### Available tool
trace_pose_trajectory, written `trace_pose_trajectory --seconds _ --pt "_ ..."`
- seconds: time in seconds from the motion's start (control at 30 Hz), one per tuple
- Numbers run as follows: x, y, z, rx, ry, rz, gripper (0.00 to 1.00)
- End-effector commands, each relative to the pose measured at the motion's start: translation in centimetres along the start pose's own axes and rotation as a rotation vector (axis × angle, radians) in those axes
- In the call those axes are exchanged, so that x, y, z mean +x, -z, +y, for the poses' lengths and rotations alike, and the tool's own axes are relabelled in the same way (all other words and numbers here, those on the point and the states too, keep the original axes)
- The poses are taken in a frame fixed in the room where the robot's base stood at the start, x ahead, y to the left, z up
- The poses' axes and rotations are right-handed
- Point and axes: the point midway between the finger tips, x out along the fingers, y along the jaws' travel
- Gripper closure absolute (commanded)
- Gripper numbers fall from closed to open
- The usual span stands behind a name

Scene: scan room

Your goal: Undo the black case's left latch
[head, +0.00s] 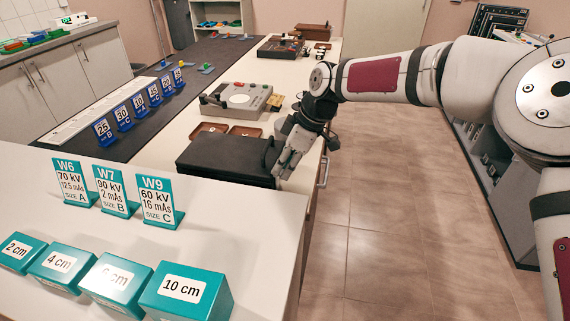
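The black case (222,157) lies flat and closed-looking on the white bench, with its right end at the bench's right edge. My gripper (284,168) points down at the case's right end. Its fingers overlap that end in the head view. I cannot tell whether they touch the case. The latches cannot be made out; the side by my gripper is partly hidden behind the fingers. The gap between the fingertips is too small to read.
Two brown trays (244,131) and a grey device (239,98) sit behind the case. Teal sign cards (160,203) and teal thickness blocks (187,292) stand in front, at left. The floor (385,215) right of the bench is clear.

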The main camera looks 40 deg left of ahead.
Motion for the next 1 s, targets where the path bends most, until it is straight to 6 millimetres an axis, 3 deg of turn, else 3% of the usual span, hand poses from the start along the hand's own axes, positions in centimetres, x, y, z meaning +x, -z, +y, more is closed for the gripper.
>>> trace_pose_trajectory --seconds 0.47,1.0 --pt "0.1 -0.8 0.1 0.003 0.001 0.054 1.0" --pt "0.9 -4.8 0.2 0.006 0.003 0.476 1.0"
